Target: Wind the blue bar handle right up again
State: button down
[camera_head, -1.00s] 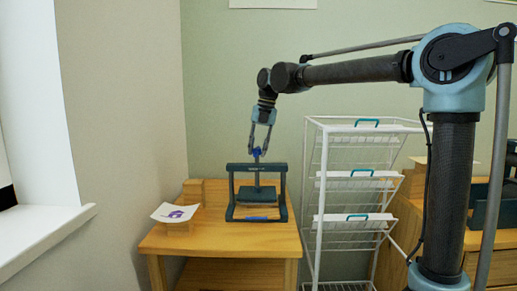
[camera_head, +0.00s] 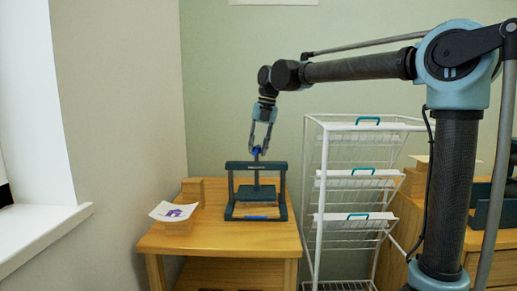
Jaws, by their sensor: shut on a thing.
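A small dark press (camera_head: 230,196) stands on the wooden table. Its blue bar handle (camera_head: 257,151) sits on top of a short upright screw above the crossbar. My gripper (camera_head: 258,147) points down from above and is shut on the handle; its fingers partly hide the bar. The dark pressing plate (camera_head: 257,192) hangs inside the frame below the crossbar, with a visible gap between it and the pale bed (camera_head: 257,211) beneath.
The wooden table (camera_head: 220,241) also bears a wooden block (camera_head: 192,189) and a white sheet with a purple print (camera_head: 174,212), left of the press. A white wire rack (camera_head: 318,210) with teal-handled trays stands close on the right. The wall is behind.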

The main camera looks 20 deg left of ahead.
jog(key=shift+w+r, duration=0.1)
jog(key=shift+w, duration=0.1)
dwell(0.5)
jog(key=c, duration=1.3)
grip_release()
jog(key=shift+o, duration=0.4)
jog(key=shift+s, duration=0.1)
notch_tip(320, 180, up, 12)
jog(key=w+d, duration=0.1)
jog(key=d, duration=0.1)
jog(key=shift+f, duration=0.2)
jog(key=shift+d, duration=0.1)
jog(key=shift+c, duration=0.3)
